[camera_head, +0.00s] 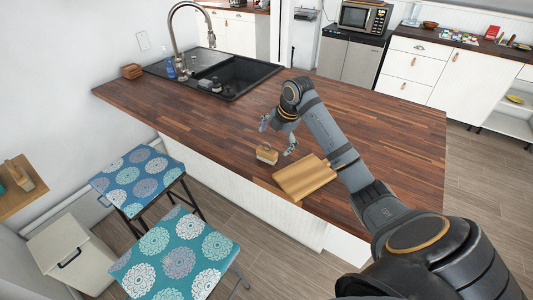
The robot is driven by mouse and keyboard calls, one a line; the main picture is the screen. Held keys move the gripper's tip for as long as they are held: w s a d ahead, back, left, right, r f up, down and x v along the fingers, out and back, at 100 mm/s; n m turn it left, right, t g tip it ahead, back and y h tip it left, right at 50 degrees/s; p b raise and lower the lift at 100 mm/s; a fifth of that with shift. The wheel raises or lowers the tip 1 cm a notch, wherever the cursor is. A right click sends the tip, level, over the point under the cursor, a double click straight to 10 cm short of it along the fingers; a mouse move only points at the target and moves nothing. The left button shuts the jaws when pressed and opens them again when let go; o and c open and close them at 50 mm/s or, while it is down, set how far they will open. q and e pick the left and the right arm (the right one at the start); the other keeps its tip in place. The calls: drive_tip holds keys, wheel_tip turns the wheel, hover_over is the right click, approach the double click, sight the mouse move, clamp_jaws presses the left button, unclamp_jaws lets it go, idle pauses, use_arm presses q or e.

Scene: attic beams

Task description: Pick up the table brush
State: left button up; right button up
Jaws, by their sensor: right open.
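The table brush looks to be the small block (267,154) with a tan wooden body, lying on the dark wood counter (200,115) near its front edge. My right gripper (277,138) is open, with its fingers spread just behind and above the brush. It appears empty, and I cannot tell whether a finger touches the brush. My left gripper is not in view.
A wooden cutting board (304,178) lies right of the brush at the counter's front edge. A black sink (240,74) with a tall faucet (180,35) is at the back left. Two patterned stools (135,178) stand in front. The counter's left middle is clear.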

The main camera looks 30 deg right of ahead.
sight(268, 151)
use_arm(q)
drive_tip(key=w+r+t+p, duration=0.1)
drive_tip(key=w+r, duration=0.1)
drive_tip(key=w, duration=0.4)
use_arm(e)
drive_tip(key=x, duration=0.2)
drive_tip(key=shift+w+a+f, duration=0.1)
drive_tip(key=shift+w+f, duration=0.05)
drive_tip(key=shift+f, duration=0.2)
drive_tip(key=x, duration=0.3)
drive_tip(key=shift+f+p, duration=0.2)
drive_tip(key=shift+p, duration=0.15)
drive_tip(key=shift+w, duration=0.1)
drive_tip(key=c, duration=1.5)
drive_tip(key=shift+r+b, duration=0.45)
drive_tip(key=shift+r, duration=0.15)
drive_tip(key=c, duration=0.5)
use_arm(q)
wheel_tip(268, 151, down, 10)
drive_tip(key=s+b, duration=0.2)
drive_tip(key=b, duration=0.7)
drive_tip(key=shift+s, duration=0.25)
use_arm(e)
drive_tip(key=s+r, duration=0.4)
drive_tip(key=s+a+r, duration=0.1)
drive_tip(key=s+r, duration=0.3)
drive_tip(key=s, duration=0.1)
drive_tip(key=s+a+r, duration=0.1)
drive_tip(key=s+r, duration=0.3)
drive_tip(key=s, duration=0.1)
